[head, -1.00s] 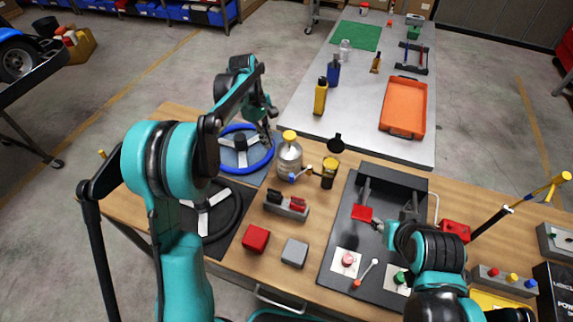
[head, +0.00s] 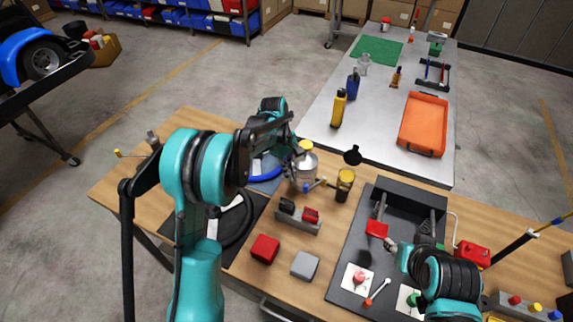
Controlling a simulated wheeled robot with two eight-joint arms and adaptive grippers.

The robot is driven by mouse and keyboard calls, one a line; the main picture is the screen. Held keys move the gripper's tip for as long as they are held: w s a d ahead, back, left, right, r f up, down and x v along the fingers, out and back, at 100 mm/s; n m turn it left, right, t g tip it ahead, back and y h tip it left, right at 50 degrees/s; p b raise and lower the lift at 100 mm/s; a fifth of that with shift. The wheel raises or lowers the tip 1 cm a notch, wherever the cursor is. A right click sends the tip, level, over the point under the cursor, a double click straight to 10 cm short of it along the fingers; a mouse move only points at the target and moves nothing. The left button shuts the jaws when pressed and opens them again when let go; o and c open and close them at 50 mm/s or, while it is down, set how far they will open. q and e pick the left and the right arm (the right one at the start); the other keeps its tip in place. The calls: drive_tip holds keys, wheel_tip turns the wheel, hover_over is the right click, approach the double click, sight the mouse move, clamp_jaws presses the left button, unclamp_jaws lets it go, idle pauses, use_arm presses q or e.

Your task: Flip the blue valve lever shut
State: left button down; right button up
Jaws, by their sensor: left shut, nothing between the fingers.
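The small blue valve lever (head: 306,188) shows at the low front of a metal canister (head: 305,172) with a yellow cap, near the workbench's far edge. My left gripper (head: 291,157) is shut and empty, close by the canister's upper left side. I cannot tell whether it touches the canister. It is above and to the left of the lever, apart from it. My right gripper (head: 391,246) is low at the right, by a red block on the dark tray; its fingers are too small to read.
A yellow-topped jar (head: 344,184) and a black funnel-like piece (head: 352,155) stand right of the canister. A grey holder (head: 292,219) sits in front, with red (head: 265,249) and grey (head: 305,265) blocks nearer.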

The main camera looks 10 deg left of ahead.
use_arm(q)
drive_tip(key=shift+s+d+r, duration=0.1)
drive_tip(key=shift+s+d, duration=0.3)
drive_tip(key=shift+d, duration=0.4)
drive_tip(key=shift+s+d+r, duration=0.1)
drive_tip(key=shift+s+d, duration=0.25)
drive_tip(key=shift+d, duration=0.45)
